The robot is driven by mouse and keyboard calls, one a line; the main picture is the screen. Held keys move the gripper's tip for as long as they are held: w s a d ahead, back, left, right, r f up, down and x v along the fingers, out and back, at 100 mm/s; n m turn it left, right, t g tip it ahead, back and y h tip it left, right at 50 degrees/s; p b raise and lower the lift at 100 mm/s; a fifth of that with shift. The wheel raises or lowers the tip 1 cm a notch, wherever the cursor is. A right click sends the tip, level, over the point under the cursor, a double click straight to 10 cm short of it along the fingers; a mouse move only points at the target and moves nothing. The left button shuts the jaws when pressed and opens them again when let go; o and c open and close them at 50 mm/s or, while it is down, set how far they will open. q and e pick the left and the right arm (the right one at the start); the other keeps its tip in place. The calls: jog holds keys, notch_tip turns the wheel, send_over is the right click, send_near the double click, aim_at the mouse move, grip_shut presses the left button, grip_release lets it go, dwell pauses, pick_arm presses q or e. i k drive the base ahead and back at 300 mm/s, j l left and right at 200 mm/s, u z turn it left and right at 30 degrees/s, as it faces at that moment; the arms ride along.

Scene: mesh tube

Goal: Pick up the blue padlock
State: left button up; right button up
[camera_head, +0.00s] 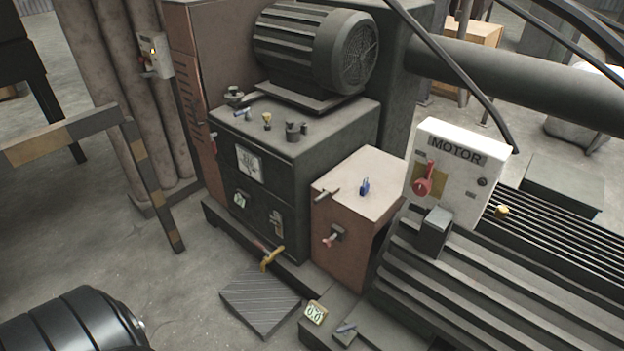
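A small blue padlock (364,187) stands on the light top of a reddish-brown cabinet (348,236) near the middle of the view. It appears upright, with its shackle at the top. No part of either gripper shows in the head view. Nothing visible touches the padlock.
A white MOTOR box (451,172) with a red switch stands right of the cabinet. A dark machine (262,185) carrying a large motor (318,48) stands left and behind. A striped barrier (130,150) is at left. Open floor (150,260) lies front left.

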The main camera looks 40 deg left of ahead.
aim_at(364, 188)
jog(key=u, duration=0.75)
jog(key=z, duration=0.1)
jog(key=i+j, duration=0.05)
